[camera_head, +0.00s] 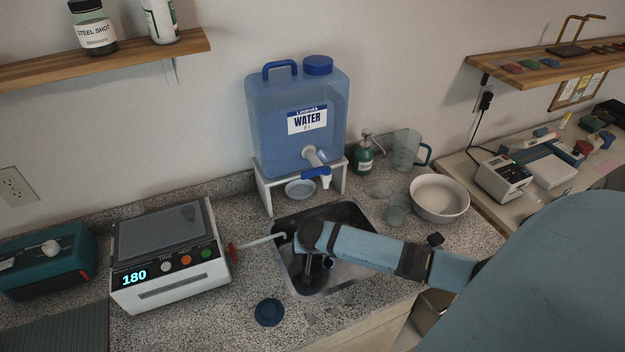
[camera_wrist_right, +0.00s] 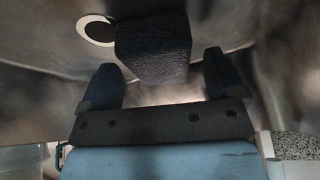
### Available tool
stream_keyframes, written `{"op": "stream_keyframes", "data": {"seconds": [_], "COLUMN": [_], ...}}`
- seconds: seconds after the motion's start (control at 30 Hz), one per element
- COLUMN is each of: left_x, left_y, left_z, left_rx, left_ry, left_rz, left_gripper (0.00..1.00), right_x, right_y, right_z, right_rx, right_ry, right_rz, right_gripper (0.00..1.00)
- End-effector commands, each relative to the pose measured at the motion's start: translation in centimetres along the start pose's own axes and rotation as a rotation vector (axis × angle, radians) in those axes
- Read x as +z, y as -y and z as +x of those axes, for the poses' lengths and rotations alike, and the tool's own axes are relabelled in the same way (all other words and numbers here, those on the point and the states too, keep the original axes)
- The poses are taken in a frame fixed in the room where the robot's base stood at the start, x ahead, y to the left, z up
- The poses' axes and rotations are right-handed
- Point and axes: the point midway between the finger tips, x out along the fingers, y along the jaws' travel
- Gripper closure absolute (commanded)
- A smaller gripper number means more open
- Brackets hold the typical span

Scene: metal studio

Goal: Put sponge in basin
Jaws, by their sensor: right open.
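The sponge (camera_wrist_right: 153,45) is a dark, rough-textured block in the right wrist view, beyond and between the two fingertips. The basin is a steel sink (camera_head: 352,214) set into the speckled counter. Its metal floor and round drain (camera_wrist_right: 97,30) show behind the sponge in the wrist view. My right gripper (camera_head: 316,272) points down into the basin; its fingers (camera_wrist_right: 164,72) are apart, one on each side of the sponge's near end. I cannot tell whether the sponge touches the basin floor. In the head view my gripper and wrist largely hide it. My left gripper is not in view.
A blue water container (camera_head: 270,115) on a white stand is behind the basin. A white bowl (camera_head: 440,215) stands right of it, with glassware and a green bottle (camera_head: 363,160) nearby. A hotplate (camera_head: 165,262) is at left. A dark blue disc (camera_head: 269,312) lies in front.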

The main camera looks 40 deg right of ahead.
Motion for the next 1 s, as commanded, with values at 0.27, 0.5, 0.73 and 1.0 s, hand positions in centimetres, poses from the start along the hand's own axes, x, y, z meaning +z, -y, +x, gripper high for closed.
{"op": "stream_keyframes", "data": {"seconds": [0.27, 0.5, 0.73, 1.0], "left_x": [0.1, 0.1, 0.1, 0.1], "left_y": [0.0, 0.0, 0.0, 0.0], "left_z": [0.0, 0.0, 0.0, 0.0], "left_rx": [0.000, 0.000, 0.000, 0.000], "left_ry": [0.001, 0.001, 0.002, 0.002], "left_rz": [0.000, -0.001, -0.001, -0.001], "left_gripper": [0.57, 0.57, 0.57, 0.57], "right_x": [0.0, 0.0, 0.0, 0.0], "right_y": [0.0, 0.0, 0.0, 0.0], "right_z": [-6.0, -9.8, -10.9, -10.9], "right_rx": [-0.004, -0.002, 0.000, 0.000], "right_ry": [-0.002, -0.001, 0.000, 0.000], "right_rz": [0.001, 0.001, 0.001, 0.001], "right_gripper": [0.12, 0.12, 0.12, 0.12]}}
